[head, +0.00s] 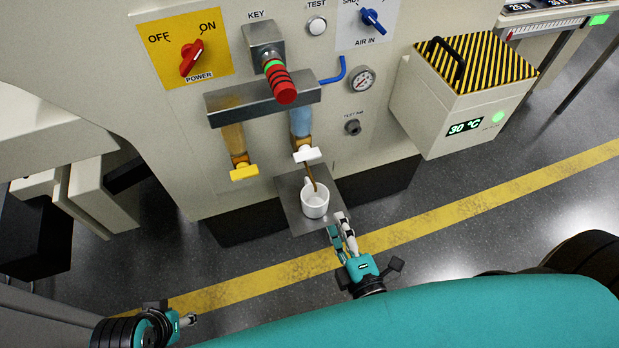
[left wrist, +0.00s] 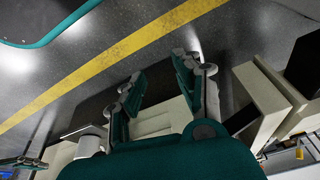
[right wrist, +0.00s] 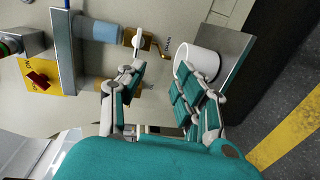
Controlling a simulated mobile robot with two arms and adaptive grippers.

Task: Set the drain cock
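Two cocks hang below a grey bar on the panel. One has a yellow handle (head: 244,172) under an amber tube; the other has a white handle (head: 307,154) under a blue tube. The white handle also shows in the right wrist view (right wrist: 138,42). A thin brown spout or stream runs from this cock towards a white mug (head: 315,201) on a metal tray (head: 291,211). My right gripper (head: 338,224) is open and empty, close to the mug's lower right; one finger partly covers the mug in the right wrist view. My left gripper (head: 189,320) is open, empty and low at left.
A red power knob (head: 191,58), a key switch with a red-striped part (head: 280,85), a gauge (head: 361,78) and a blue air knob (head: 374,22) sit above the cocks. A box with a striped lid (head: 470,62) juts out at right. Floor in front is clear.

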